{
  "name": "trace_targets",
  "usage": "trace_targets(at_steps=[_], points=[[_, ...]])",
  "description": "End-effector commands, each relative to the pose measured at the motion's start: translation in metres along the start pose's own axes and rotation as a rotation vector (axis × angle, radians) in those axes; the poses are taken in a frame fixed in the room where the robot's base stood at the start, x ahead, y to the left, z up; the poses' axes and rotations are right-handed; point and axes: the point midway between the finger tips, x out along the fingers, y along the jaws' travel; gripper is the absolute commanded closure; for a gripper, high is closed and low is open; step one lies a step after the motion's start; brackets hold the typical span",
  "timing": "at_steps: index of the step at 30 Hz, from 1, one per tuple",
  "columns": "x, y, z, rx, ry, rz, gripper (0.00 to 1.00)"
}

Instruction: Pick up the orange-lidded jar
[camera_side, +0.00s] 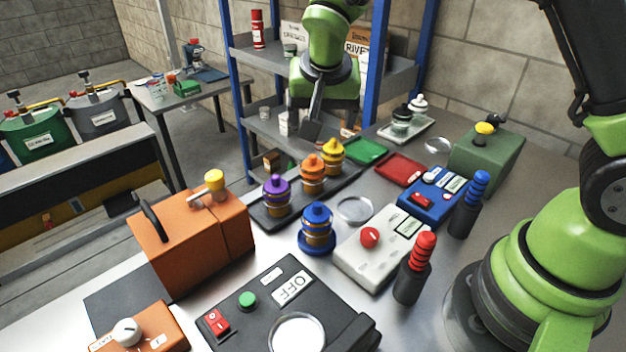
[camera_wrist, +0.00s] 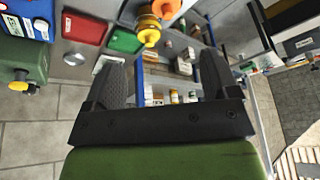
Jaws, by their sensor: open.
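The orange-lidded jar (camera_side: 313,176) stands upright in a dark tray (camera_side: 262,222), between a purple-lidded jar (camera_side: 277,197) and a yellow-lidded jar (camera_side: 333,153). A blue-lidded jar (camera_side: 317,232) stands in front, outside the tray. My gripper (camera_side: 312,130) is open and empty, behind and above the row, apart from the jars. In the wrist view its two fingers (camera_wrist: 160,78) are spread with nothing between them. The orange lid (camera_wrist: 166,8) is partly cut off at the top edge there, beyond the yellow jar (camera_wrist: 148,30).
A green tray (camera_side: 365,151) and a red tray (camera_side: 401,169) lie right of the row. A blue-posted shelf (camera_side: 378,50) stands behind. An orange case (camera_side: 185,240) is at left. A grey box with a red button (camera_side: 378,248) and a glass dish (camera_side: 355,209) are in front.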

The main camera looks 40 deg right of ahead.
Motion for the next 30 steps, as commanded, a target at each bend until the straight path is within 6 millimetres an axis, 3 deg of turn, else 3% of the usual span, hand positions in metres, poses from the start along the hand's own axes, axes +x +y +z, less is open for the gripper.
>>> trace_targets(at_steps=[3, 30], points=[[0.028, -0.01, 0.005, 0.01, 0.005, 0.028, 0.19], [0.137, -0.011, 0.007, 0.021, 0.008, 0.039, 0.19]])
